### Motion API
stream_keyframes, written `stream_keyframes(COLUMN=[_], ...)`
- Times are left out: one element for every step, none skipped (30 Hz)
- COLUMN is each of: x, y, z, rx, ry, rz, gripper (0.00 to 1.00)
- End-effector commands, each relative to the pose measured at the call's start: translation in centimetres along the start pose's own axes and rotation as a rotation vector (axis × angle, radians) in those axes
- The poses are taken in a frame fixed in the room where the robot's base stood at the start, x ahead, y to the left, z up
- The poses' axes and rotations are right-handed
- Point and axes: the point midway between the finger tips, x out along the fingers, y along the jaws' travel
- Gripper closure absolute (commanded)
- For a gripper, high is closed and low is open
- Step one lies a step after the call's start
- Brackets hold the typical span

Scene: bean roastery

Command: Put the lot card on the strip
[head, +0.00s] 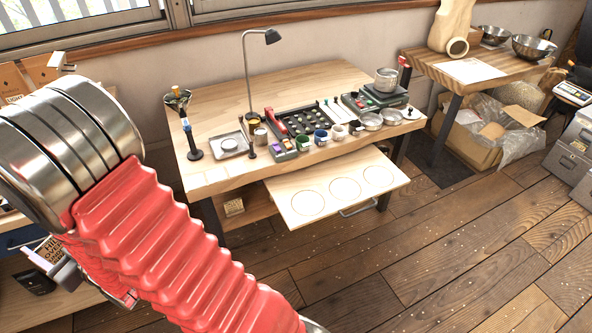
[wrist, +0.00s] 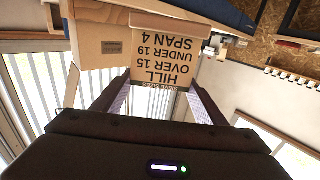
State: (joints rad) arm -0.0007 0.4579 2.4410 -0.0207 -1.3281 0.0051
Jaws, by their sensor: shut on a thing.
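My gripper (wrist: 160,88) is shut on the lot card (wrist: 168,52), a brown card with dark printing that reads HILL, OVER 15, UNDER 19, SPAN 4. The print is upside down in the wrist view, and the card stands out beyond the fingertips. In the head view the card (head: 44,252) shows small at the lower left, partly hidden by my gripper (head: 66,272) and my arm. A pale rail with small pegs (wrist: 293,75) runs along a speckled board at the right of the wrist view. I cannot tell whether it is the strip.
A cardboard box (wrist: 100,45) shows left of the card in the wrist view. In the head view a wooden bench (head: 220,85) holds cups, tins and a dark tray, with a pulled-out board (head: 325,205) with circles. The floor in front is clear. A dark device (head: 35,283) lies lower left.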

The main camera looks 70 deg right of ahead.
Motion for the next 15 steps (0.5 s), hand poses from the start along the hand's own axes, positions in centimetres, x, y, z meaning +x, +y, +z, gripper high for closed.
stream_keyframes(x=[0.0, 0.0, 0.0, 0.0, 0.0, 0.0, 0.1, 0.1, 0.2, 0.3, 0.4, 0.5, 0.6, 0.6, 0.7], y=[0.3, 0.5, 0.6, 0.7, 0.8, 1.1, 1.3, 1.7, 2.3, 2.9, 3.6, 4.7, 5.7, 6.8, 8.4], z=[0.0, 0.0, 0.0, 0.0, 0.0, 0.0, 0.1, 0.1, 0.2, 0.3, 0.4, 0.5, 0.6, 0.8, 1.1], rx=[0.0, 0.0, 0.0, 0.0, 0.0, 0.0, 0.0, 0.0, 0.0, 0.0, 0.001, 0.001, 0.001, 0.001, 0.001], ry=[0.0, 0.0, 0.0, 0.0, 0.0, 0.0, 0.0, 0.0, 0.0, 0.0, 0.0, 0.001, 0.001, 0.001, 0.001], rz=[0.006, 0.009, 0.011, 0.013, 0.015, 0.02, 0.025, 0.032, 0.045, 0.057, 0.071, 0.093, 0.114, 0.136, 0.167], gripper=[0.67, 0.67, 0.67, 0.67, 0.67, 0.67, 0.67, 0.67, 0.67, 0.67, 0.67, 0.67, 0.67, 0.67, 0.67])
